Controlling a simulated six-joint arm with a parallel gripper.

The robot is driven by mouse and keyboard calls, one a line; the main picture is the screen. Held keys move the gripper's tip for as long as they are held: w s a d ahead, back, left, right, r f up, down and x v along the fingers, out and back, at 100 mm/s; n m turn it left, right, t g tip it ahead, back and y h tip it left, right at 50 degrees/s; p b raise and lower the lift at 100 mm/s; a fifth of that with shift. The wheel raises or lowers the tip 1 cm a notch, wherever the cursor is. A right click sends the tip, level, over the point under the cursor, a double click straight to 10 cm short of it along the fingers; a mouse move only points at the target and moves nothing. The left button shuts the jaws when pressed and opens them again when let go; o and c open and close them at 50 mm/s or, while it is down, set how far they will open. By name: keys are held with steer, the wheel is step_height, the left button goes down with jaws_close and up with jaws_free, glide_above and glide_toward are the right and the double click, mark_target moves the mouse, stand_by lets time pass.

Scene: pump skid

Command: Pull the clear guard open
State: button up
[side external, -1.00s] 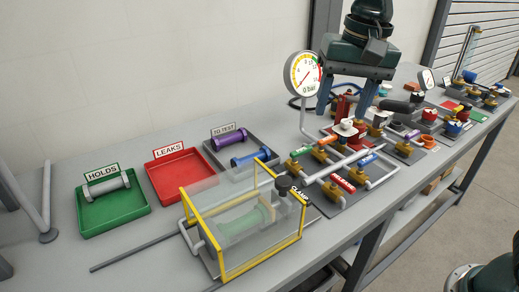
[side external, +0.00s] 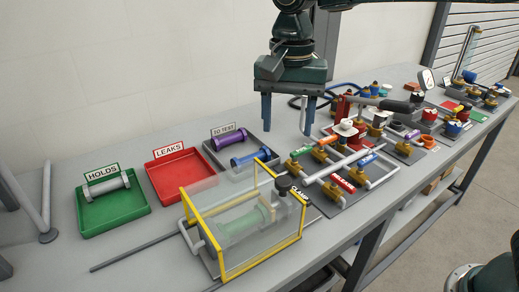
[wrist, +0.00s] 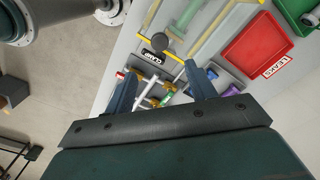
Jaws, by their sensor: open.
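The clear guard (side external: 243,225) is a see-through box with yellow edge bars, standing shut around a green cylinder (side external: 245,222) on the front of the bench. A dark knob marked CLAMP (side external: 284,184) sits at its right end. My gripper (side external: 286,128) is open and empty, pointing down above the bench, behind and above the guard and apart from it. In the wrist view the two fingers of my gripper (wrist: 162,92) are spread. The guard's yellow bar (wrist: 160,47) and the CLAMP label (wrist: 154,55) lie beyond them.
A green HOLDS tray (side external: 112,216) with a grey cylinder, a red LEAKS tray (side external: 179,179) that is empty, and a grey TO TEST tray (side external: 268,150) with purple and blue cylinders stand behind the guard. Pipes and valves (side external: 345,165) fill the bench to the right.

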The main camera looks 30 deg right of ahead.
mark_target(283, 180)
step_height(283, 180, down, 13)
steer(key=shift+r, duration=0.1)
stand_by(0.6)
jaws_close()
